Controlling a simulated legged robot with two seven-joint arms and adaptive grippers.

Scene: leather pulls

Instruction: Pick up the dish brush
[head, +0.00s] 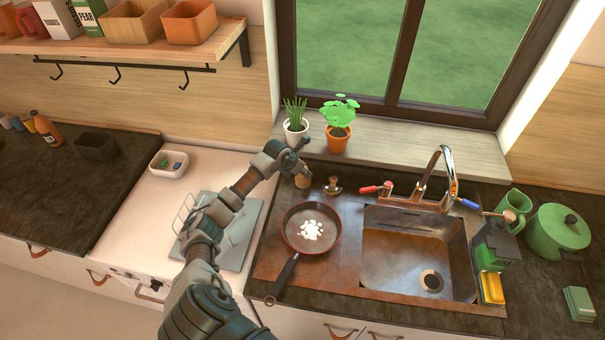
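A small brown item with a round knob on top (333,186), which looks like the dish brush, stands on the counter behind the frying pan, left of the faucet. A tan upright item (303,181) stands just left of it, partly hidden by my gripper; I cannot tell what it is. My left gripper (303,157) is above and left of the brush, by the window sill. Its fingers look spread apart, with nothing seen between them. It appears apart from the brush. My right gripper is not in view.
A frying pan (296,243) with white pieces lies left of the sink (392,267). A faucet (440,185) rises behind the sink. Two potted plants (338,138) (295,126) stand on the sill close to my gripper. A green pot (557,232) is at the right.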

